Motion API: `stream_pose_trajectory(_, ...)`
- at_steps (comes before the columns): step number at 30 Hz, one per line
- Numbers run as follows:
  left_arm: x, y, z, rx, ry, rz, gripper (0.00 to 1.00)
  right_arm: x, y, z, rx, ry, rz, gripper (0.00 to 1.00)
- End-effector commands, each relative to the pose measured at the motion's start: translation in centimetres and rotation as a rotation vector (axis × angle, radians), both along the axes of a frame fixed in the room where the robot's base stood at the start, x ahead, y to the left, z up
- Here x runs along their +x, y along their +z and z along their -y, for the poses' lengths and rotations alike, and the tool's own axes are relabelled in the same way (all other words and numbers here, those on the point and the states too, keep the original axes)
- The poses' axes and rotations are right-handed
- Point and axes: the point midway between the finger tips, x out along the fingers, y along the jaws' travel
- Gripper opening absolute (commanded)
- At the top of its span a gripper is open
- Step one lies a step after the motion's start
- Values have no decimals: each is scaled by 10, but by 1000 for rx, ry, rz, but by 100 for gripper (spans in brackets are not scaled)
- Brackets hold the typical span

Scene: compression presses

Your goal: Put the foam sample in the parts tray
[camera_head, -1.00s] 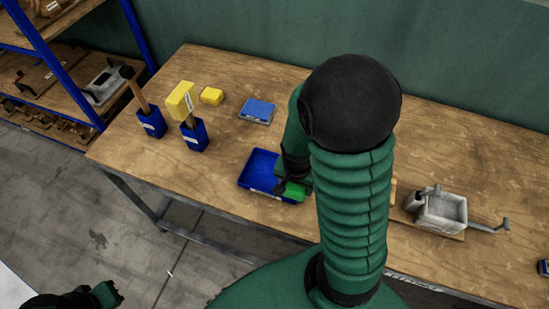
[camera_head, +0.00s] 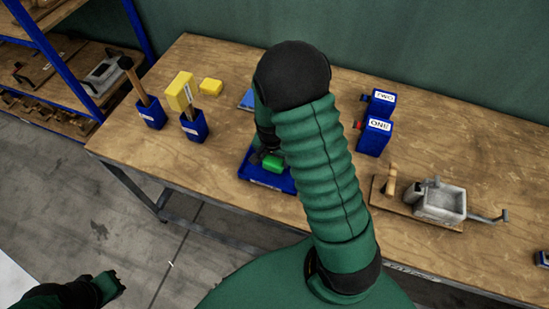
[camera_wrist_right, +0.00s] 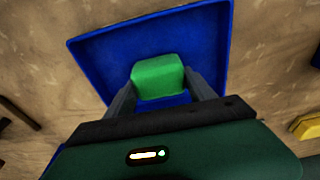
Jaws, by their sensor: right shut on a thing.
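The foam sample (camera_head: 273,162) is a small green block. My right gripper (camera_head: 266,158) is shut on it, and in the right wrist view the block (camera_wrist_right: 158,76) sits between the two fingers (camera_wrist_right: 163,92). The parts tray (camera_head: 270,181) is a shallow blue tray on the bench. In the right wrist view the tray (camera_wrist_right: 100,50) lies behind and around the block, which is over its inside. I cannot tell whether the block touches the tray floor. My arm hides part of the tray in the head view. My left gripper (camera_head: 112,286) is at the lower left, away from the bench; its jaw state is unclear.
Two blue holders with a hammer (camera_head: 150,112) and a yellow-headed tool (camera_head: 182,92) stand left on the bench (camera_head: 225,75). A yellow block (camera_head: 211,86) and a blue pad (camera_head: 246,99) lie behind the tray. Blue boxes marked ONE (camera_head: 375,136) and TWO (camera_head: 380,103) and a grey press (camera_head: 440,203) stand right.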

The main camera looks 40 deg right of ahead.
Motion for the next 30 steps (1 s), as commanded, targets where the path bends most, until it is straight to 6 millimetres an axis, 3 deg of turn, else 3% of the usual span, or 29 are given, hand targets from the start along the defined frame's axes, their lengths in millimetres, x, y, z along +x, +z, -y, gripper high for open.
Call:
stream_pose_trajectory(1, 0, -2, 0, 0, 0, 0, 0, 0, -2, 0, 0, 0, 0, 24)
stream_pose_trajectory(2, 0, -2, 0, 0, 0, 0, 0, 0, -2, 0, 0, 0, 0, 64)
stream_pose_trajectory(7, 0, -1, 0, 0, 0, 0, 0, 0, -1, 0, 0, 0, -1, 85)
stream_pose_trajectory(15, 0, 0, 0, 0, 0, 0, 0, 0, -1, 0, 0, 0, 0, 85)
stream_pose_trajectory(19, 0, 1, 0, 0, 0, 0, 0, 0, 12, -1, -1, 1, 2, 85)
stream_pose_trajectory(30, 0, 7, 0, 0, 0, 0, 0, -6, 100, -13, -1, 2, 4, 85)
